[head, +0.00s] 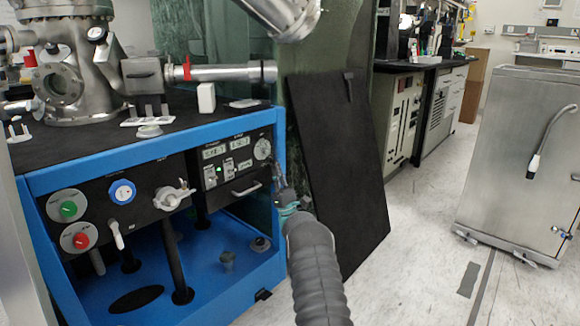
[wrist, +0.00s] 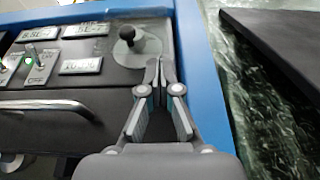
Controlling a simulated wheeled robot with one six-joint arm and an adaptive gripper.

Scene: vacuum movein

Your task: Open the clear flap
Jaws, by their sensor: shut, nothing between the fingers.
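The control panel (head: 222,192) is black, set in a blue frame. A black ball knob (wrist: 127,32) on a pale round plate (wrist: 128,52) is at its upper right. The same round plate shows in the head view (head: 262,149). A faint see-through sheen lies around the knob, but I cannot make out the clear flap's edges or whether it is open. My gripper (head: 277,172) is at the panel's right edge, by the blue post. In the wrist view its fingertips (wrist: 159,66) are together and empty, just below and right of the knob, seemingly apart from it.
Left of my gripper are a metal bar handle (wrist: 48,108) and a switch with a green light (wrist: 31,63). The blue post (wrist: 204,80) stands close on the right. A black board (head: 338,165) leans beyond it. Open floor (head: 420,240) lies to the right.

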